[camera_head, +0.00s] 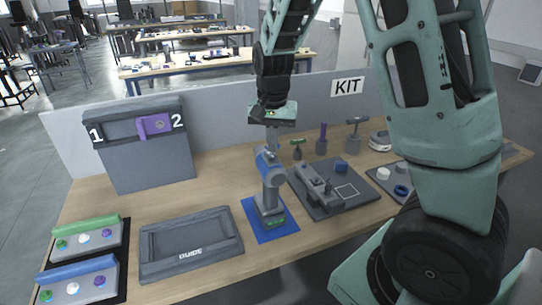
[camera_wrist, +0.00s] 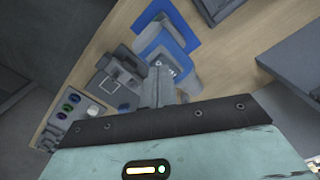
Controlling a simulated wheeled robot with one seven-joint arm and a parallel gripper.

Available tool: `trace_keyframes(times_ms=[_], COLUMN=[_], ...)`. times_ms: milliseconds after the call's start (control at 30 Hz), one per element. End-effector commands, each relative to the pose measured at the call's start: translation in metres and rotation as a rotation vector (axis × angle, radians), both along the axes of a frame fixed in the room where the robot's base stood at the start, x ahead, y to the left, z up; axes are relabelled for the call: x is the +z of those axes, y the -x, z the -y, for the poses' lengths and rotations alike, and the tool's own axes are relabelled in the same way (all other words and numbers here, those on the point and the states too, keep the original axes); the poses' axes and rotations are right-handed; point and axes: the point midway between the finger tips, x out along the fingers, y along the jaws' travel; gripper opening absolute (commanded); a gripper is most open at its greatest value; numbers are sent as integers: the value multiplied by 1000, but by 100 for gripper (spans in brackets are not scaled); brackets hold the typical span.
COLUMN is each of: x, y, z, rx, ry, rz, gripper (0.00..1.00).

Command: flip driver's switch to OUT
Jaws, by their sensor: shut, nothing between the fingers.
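The driver (camera_head: 270,190) is a grey and blue power tool standing upright on a blue mat (camera_head: 251,229) in the head view. Its base has a green strip at the front. My gripper (camera_head: 272,145) points down at the top of the driver, with its fingers together and empty. I cannot tell whether the fingertips touch the driver. In the wrist view my gripper (camera_wrist: 161,73) covers part of the driver (camera_wrist: 187,70), and the blue mat (camera_wrist: 192,38) shows beyond it. The switch and its setting cannot be made out in either view.
A grey fixture (camera_head: 319,189) stands right of the driver, and a grey tray marked GUIDE (camera_head: 190,257) lies left. A grey panel marked 1 and 2 (camera_head: 145,165) stands at the back left. Button boxes (camera_head: 85,238) sit at the front left.

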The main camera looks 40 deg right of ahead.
Motion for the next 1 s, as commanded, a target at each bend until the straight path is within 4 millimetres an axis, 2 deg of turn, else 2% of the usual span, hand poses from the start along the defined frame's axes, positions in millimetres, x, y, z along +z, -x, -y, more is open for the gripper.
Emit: trace_keyframes(times_ms=[1000], x=[-6], y=[0], z=[0], rx=[0], ry=[0], rz=[0], gripper=[0])
